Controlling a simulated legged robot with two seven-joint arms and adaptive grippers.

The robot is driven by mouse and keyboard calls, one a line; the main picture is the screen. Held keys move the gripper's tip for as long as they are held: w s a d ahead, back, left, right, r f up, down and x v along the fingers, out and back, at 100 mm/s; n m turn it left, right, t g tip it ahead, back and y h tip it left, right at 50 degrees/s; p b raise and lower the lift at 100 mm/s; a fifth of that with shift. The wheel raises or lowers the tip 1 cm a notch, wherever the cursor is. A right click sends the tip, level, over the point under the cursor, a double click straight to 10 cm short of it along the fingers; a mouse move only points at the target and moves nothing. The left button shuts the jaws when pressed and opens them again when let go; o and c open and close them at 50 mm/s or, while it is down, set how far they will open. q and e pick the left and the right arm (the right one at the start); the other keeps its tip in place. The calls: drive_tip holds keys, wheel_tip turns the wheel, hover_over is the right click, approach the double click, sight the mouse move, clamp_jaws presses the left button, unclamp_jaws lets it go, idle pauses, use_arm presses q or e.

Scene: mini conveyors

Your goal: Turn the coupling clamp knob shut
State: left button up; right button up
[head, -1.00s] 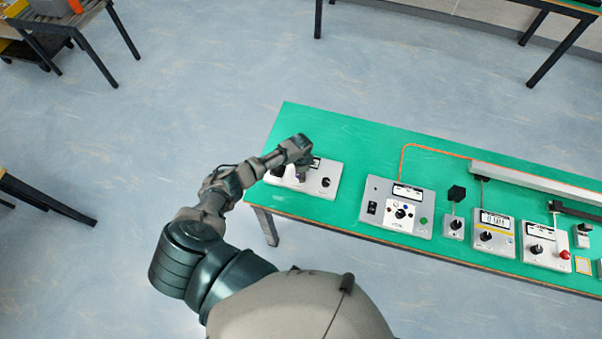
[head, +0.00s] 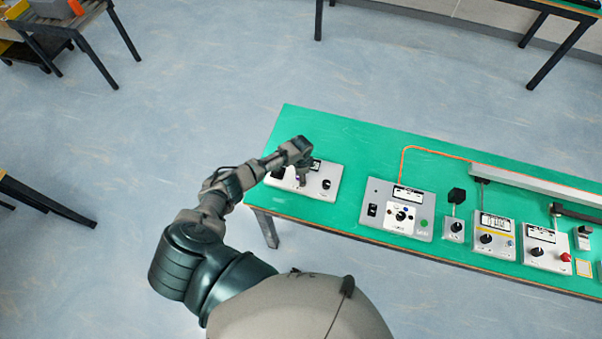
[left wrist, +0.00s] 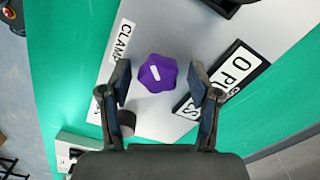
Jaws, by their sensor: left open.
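The clamp knob (left wrist: 157,73) is purple and lobed with a white pointer mark, and stands on a light grey panel (left wrist: 165,125) beside a label reading CLAMP. In the head view the panel (head: 325,171) lies at the left end of the green bench, and my arm partly covers it. My left gripper (head: 301,181) is over this panel, pointing down. In the left wrist view my left gripper (left wrist: 161,82) is open, with one finger on each side of the knob. I see no clear contact with it. My right gripper is not in view.
A black knob (head: 326,184) stands on the panel's right side. A grey control box (head: 425,222) and several knob units stand farther right on the green bench (head: 350,130). A grey rail (head: 540,186) runs behind them. The bench behind the panel is clear.

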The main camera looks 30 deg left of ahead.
use_arm(q)
wheel_tip(320, 180, up, 12)
idle(0.4)
drive_tip(key=shift+w+f, duration=0.1)
